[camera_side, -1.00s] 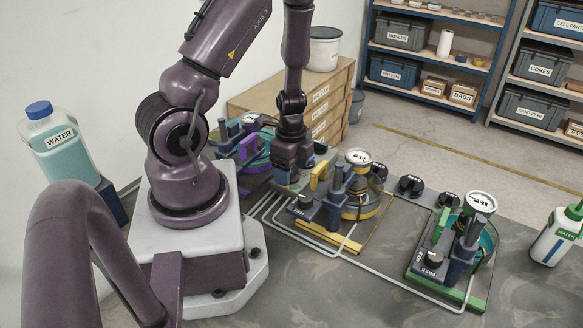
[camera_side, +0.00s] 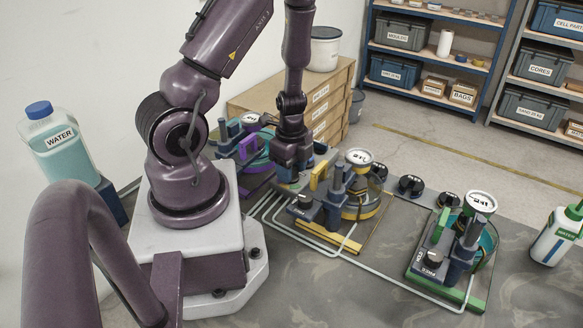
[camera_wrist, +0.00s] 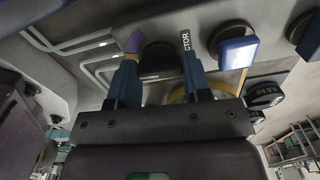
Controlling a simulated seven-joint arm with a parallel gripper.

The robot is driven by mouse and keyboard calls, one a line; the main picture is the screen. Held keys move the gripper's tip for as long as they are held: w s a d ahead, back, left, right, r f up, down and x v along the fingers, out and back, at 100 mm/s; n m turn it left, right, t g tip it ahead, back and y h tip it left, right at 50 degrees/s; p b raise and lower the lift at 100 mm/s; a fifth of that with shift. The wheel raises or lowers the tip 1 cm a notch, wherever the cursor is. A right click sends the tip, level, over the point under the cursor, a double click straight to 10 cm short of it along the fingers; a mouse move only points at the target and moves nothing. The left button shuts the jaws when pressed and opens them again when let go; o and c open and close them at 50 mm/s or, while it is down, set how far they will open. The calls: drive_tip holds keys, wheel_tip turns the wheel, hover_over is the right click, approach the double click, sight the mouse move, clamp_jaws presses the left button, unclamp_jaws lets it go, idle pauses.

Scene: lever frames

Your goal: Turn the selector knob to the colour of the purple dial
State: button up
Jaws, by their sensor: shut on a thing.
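My gripper (camera_wrist: 160,78) points down with its two blue fingers on either side of a dark round selector knob (camera_wrist: 160,60), shut on it. A label ending in "CTOR" (camera_wrist: 186,50) and a purple patch (camera_wrist: 133,42) lie beside the knob in the wrist view. In the side view my gripper (camera_side: 291,168) is low over the panel between the purple and yellow stations, and hides the knob. The purple station (camera_side: 247,148) is behind it at left; its dial reading cannot be made out. The knob's pointer setting is not clear.
A yellow-handled station with a white-faced dial (camera_side: 359,156) stands close at right. A green-handled station (camera_side: 440,226) is further right, with black knobs (camera_side: 410,185) behind. Blue blocks (camera_wrist: 238,52) are near the fingers. Pale pipes (camera_side: 310,238) run along the bench.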

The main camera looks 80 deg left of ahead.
drive_tip(key=m, duration=0.4)
drive_tip(key=shift+m, duration=2.3)
drive_tip(key=o, duration=0.9)
drive_tip(key=shift+r, duration=0.1)
wheel_tip(320, 180, up, 13)
drive_tip(key=shift+f, duration=0.1)
drive_tip(key=shift+a, duration=0.1)
